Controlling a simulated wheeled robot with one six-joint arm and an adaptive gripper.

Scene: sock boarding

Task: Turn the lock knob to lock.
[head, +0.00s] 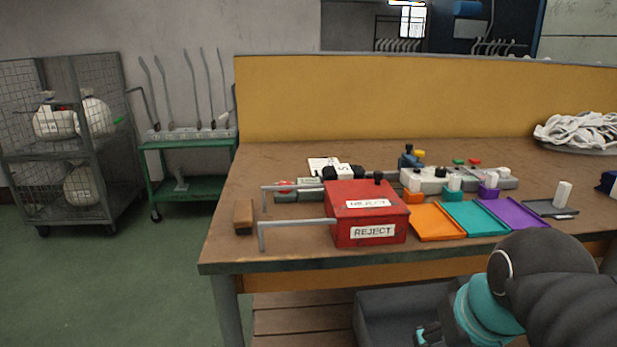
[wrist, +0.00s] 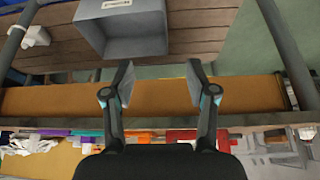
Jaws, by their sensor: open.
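A red box (head: 367,222) labelled REJECT stands near the front of the wooden table, with a small black knob (head: 378,178) on its lid. A black-topped blue knob-like part (head: 408,157) stands farther back by the grey fixture. I cannot tell which of these is the lock knob. My gripper (wrist: 160,82) is open and empty in the wrist view. It is at the front of the table, low by the shelf, apart from both knobs. In the head view my arm enters at the lower right.
Orange (head: 437,223), teal (head: 474,219) and purple (head: 515,213) trays lie right of the box. Metal bars stick out left of it beside a brown block (head: 243,217). A grey bin (head: 372,312) sits below the table; it also shows in the wrist view (wrist: 128,35).

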